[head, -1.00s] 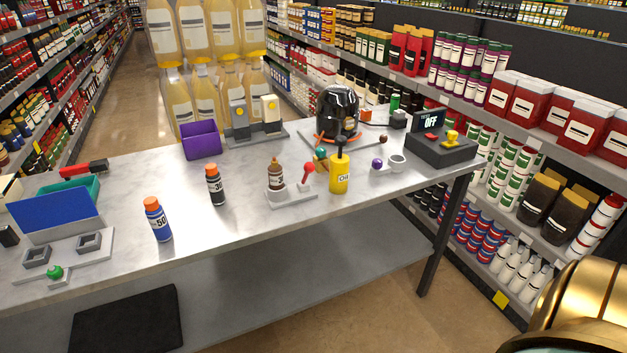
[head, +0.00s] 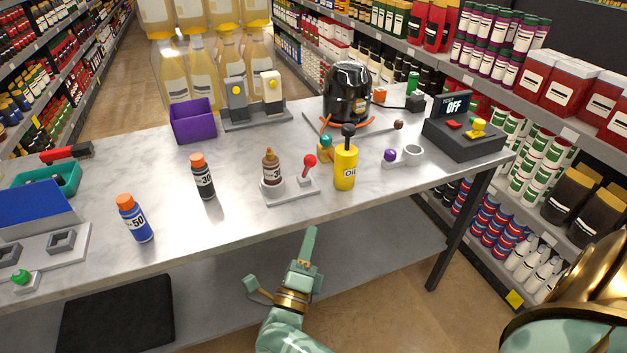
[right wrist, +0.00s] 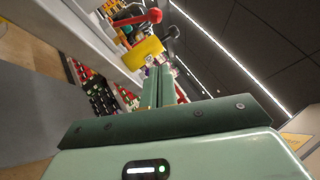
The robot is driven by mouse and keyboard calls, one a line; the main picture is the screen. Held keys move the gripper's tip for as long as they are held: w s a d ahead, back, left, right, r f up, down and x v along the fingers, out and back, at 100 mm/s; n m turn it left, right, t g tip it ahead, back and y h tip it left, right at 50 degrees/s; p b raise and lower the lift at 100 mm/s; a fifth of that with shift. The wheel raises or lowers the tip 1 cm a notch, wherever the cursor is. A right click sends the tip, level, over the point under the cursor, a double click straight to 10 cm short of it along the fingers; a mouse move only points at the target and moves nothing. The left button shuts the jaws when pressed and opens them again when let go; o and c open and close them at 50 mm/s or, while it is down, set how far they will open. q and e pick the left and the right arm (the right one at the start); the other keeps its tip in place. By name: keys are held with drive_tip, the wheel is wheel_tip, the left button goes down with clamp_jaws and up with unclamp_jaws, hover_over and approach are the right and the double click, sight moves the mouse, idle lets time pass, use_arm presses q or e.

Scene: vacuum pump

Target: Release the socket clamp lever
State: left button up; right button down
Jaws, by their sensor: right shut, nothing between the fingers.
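The clamp lever with a red ball knob (head: 309,161) stands on a small grey base (head: 290,195), right of a round socket (head: 273,188). A brown bottle (head: 271,168) marked 30 stands upright in this socket. The lever leans up and to the right. The red knob also shows at the top of the right wrist view (right wrist: 154,15). My right gripper (head: 309,240) is below the knob in the head view, in front of the table edge and apart from the lever. Its fingers (right wrist: 158,85) are together and empty. My left gripper is out of view.
A yellow oil can (head: 344,168) stands close right of the lever. Dark and blue bottles (head: 202,180) (head: 134,222) stand to its left. The table front edge (head: 230,235) lies between my gripper and the base. Bare tabletop lies left of the base.

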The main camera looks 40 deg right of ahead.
sight(307, 167)
drive_tip(key=x, duration=0.4)
drive_tip(key=w+a+x, duration=0.1)
drive_tip(key=x, duration=0.7)
drive_tip(key=shift+w+a+r+b, duration=0.15)
drive_tip(key=shift+w+r+b, duration=0.1)
drive_tip(key=shift+b, duration=0.05)
drive_tip(key=shift+w+r, duration=0.3)
drive_tip(key=shift+w, duration=0.2)
